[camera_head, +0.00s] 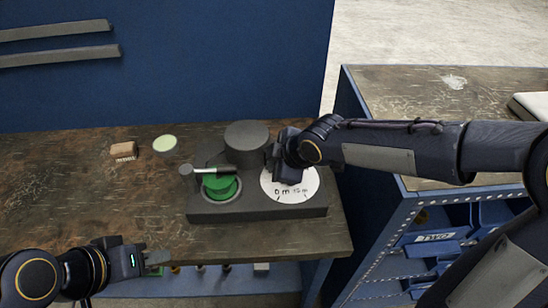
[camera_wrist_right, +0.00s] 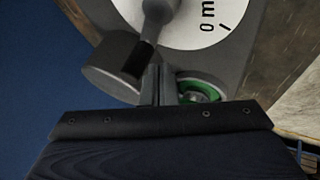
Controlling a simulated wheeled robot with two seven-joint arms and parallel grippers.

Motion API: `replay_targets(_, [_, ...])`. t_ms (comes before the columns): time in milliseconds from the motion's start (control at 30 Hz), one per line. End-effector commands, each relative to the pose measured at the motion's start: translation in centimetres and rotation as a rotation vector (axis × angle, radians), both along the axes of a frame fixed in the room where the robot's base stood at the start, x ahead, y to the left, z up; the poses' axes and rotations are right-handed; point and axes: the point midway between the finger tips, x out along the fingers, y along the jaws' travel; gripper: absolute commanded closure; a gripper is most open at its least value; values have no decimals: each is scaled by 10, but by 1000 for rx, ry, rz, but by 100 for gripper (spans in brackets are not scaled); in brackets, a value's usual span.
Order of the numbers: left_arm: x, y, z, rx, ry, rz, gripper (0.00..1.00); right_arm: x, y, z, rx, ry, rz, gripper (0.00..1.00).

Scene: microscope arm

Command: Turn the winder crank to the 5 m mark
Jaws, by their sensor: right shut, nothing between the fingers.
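The winder's dark grey base (camera_head: 258,212) sits on the bench. It carries a green spool (camera_head: 220,188), a grey cylinder (camera_head: 247,134) and a white dial (camera_head: 292,190) marked 0 m and 15 m. A grey handle (camera_head: 212,170) lies across the spool's far side. In the right wrist view a grey arm with a black end (camera_wrist_right: 138,60) reaches over the dial (camera_wrist_right: 205,30). My right gripper (camera_head: 280,170) is over the dial's far left edge, hiding part of it; its fingers (camera_wrist_right: 156,85) are shut and empty. My left gripper (camera_head: 157,258) is at the bench's front edge, its jaws unclear.
A brown brush (camera_head: 123,151) and a pale green round item (camera_head: 165,144) lie left of the winder. A blue cabinet (camera_head: 425,215) stands at the right. A blue wall (camera_head: 190,60) rises behind. The left bench top (camera_head: 65,190) is clear.

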Motion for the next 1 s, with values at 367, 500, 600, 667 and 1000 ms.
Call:
replay_targets(367, [0, 0, 3, 0, 0, 0, 64, 9, 0, 0, 0, 0, 0, 100])
replay_targets(500, [0, 0, 2, 0, 0, 0, 64, 11, 0, 0, 0, 0, -1, 100])
replay_targets(600, [0, 0, 1, 0, 0, 0, 64, 21, -1, -1, 1, 3, -3, 100])
replay_targets(667, [0, 0, 1, 0, 0, 0, 64, 23, -1, 0, 1, 1, -3, 100])
replay_targets(1000, [0, 0, 1, 0, 0, 0, 64, 22, 0, 0, 0, 0, -1, 100])
